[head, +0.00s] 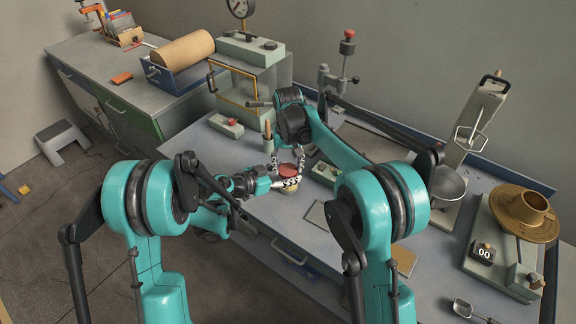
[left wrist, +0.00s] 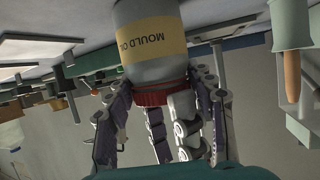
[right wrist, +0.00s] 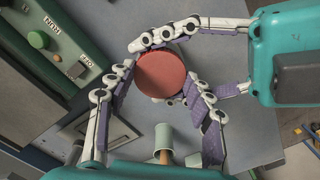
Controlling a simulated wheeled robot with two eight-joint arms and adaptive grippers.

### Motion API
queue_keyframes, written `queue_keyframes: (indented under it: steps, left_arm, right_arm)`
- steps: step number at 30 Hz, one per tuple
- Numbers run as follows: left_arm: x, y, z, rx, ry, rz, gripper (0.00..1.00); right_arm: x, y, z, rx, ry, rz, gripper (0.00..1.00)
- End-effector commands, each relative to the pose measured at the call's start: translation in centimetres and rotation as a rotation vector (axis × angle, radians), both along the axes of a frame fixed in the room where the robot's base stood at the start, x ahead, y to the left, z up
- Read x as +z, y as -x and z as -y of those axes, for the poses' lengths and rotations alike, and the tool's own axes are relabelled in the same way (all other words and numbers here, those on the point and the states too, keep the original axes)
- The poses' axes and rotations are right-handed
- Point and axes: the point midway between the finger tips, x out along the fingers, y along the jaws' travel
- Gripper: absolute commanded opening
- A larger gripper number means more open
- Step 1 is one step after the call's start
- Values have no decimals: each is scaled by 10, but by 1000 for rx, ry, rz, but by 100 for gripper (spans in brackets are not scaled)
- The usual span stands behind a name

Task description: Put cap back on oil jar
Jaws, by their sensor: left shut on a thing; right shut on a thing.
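The oil jar (head: 288,189) is a pale jar on the bench. In the left wrist view it shows upside down, with a yellow "MOULD O…" label (left wrist: 152,44). The red cap (head: 288,170) is at the jar's mouth, in line with it; I cannot tell whether it is fully seated. It also shows in the left wrist view (left wrist: 160,98) and from above in the right wrist view (right wrist: 161,75). My left gripper (head: 282,183) comes from the left and is shut on the jar. My right gripper (head: 295,164) is shut on the cap from above.
A green cup with a brush (head: 267,137) stands behind the jar. A small grey box with a red button (head: 227,125) and a yellow-framed cabinet (head: 238,88) stand behind, at left. A scale with a brass pan (head: 524,208) is far right. The front bench is fairly clear.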

Motion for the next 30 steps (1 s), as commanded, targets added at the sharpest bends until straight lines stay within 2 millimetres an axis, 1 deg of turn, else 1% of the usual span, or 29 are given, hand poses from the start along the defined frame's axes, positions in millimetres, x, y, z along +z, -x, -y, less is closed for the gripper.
queue_keyframes:
  steps: [1,9,10,11,12,23,30]
  left_arm:
    - [-3,1,0,-2,-6,-2,0]
    - [-2,1,0,-2,-6,-2,0]
    - [-3,1,0,-2,-6,-2,0]
    - [-3,1,0,-2,-6,-2,0]
    - [-3,1,0,-2,-6,-2,0]
    - [-2,1,0,-2,-7,-1,0]
    - [-2,1,0,-3,-7,-1,0]
  right_arm:
    - [-1,1,0,-16,-1,-3,17]
    - [-1,1,0,-23,0,-3,17]
    - [-1,1,0,-23,0,-3,60]
    - [-1,1,0,-23,0,-3,68]
    - [-1,1,0,-22,0,-3,73]
    - [2,0,0,-22,-1,1,73]
    - [32,0,0,-22,-1,1,73]
